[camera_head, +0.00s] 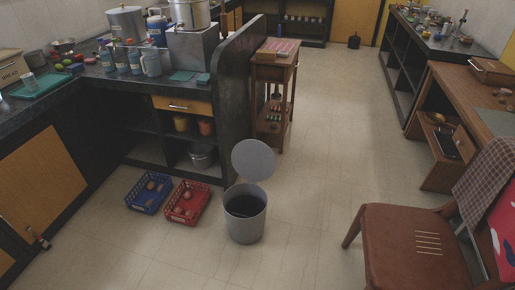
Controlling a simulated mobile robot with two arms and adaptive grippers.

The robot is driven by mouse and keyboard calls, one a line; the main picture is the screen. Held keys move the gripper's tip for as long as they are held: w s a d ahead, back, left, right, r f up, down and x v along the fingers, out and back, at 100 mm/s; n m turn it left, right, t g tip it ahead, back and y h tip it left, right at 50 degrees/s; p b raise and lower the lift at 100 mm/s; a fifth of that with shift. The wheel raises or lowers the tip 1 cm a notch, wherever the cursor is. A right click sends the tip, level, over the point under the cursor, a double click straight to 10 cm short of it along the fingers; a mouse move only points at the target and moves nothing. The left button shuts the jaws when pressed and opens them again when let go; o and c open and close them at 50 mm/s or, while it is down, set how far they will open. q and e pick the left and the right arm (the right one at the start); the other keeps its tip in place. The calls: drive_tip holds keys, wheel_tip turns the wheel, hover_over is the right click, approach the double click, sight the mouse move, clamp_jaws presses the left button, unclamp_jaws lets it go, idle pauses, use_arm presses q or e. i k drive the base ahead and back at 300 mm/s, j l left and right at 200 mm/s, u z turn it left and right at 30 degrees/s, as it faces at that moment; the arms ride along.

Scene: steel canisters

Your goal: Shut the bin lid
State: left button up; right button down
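A grey cylindrical bin (245,226) stands upright on the tiled floor near the lower middle of the head view. Its dark inside shows through the open top. The round grey lid (254,160) is raised, standing up at the back of the rim with its flat face towards me. Neither of my grippers shows in the head view.
A red basket (186,219) and a blue basket (139,206) sit on the floor left of the bin. The dark counter's end panel (231,105) rises behind it. A brown chair (405,240) stands to the right. The floor between bin and chair is clear.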

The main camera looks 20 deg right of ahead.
sight(253, 159)
drive_tip(key=i+l+u, duration=0.2)
drive_tip(key=i+l, duration=0.75)
drive_tip(key=k+l, duration=0.05)
drive_tip(key=l, duration=0.05)
